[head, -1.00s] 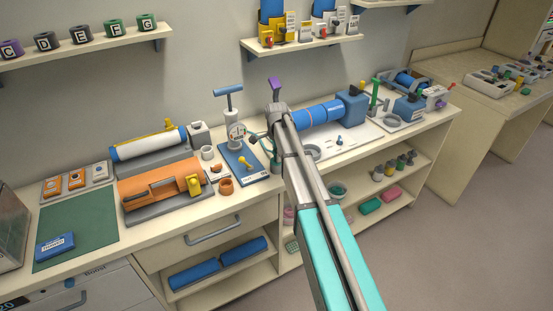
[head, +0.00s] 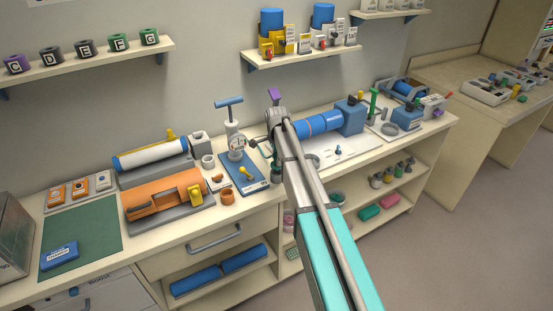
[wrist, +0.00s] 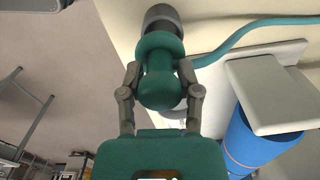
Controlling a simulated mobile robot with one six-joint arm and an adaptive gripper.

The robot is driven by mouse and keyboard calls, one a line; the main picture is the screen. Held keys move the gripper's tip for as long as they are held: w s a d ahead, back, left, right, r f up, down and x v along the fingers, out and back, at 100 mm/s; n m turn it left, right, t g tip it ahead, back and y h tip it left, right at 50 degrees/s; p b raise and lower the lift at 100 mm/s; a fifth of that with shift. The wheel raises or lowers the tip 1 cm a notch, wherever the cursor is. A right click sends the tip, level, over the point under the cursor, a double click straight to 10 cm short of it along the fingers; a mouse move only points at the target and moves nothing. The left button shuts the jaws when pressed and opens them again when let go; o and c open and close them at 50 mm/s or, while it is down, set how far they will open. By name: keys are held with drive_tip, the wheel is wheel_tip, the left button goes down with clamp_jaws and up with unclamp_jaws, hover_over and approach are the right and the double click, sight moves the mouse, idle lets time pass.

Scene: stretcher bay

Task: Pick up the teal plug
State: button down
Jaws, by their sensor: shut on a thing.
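The teal plug (wrist: 158,65) is in the middle of the wrist view, with a rounded near end and a wider collar. My gripper (wrist: 160,82) is shut on it, one finger on each side of its body. The far end of the plug meets a dark grey cylinder (wrist: 160,18); I cannot tell whether the two are joined. In the head view my arm hides most of the gripper and the plug.
A teal hose (wrist: 250,35) runs right from beside the plug. A pale block (wrist: 265,90) and a blue cylinder (wrist: 250,140) are close on the right. A gauge pump (head: 236,142) and an orange fixture (head: 165,203) stand left on the bench.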

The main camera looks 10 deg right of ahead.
drive_tip(key=s+r+p, duration=0.8)
drive_tip(key=s+r, duration=0.1)
drive_tip(key=s, duration=0.4)
drive_tip(key=shift+s+d+r+p, duration=0.25)
drive_tip(key=shift+s+d+p, duration=0.1)
wheel_tip(320, 180, down, 3)
drive_tip(key=b, duration=0.3)
drive_tip(key=shift+d+r, duration=0.1)
idle(0.6)
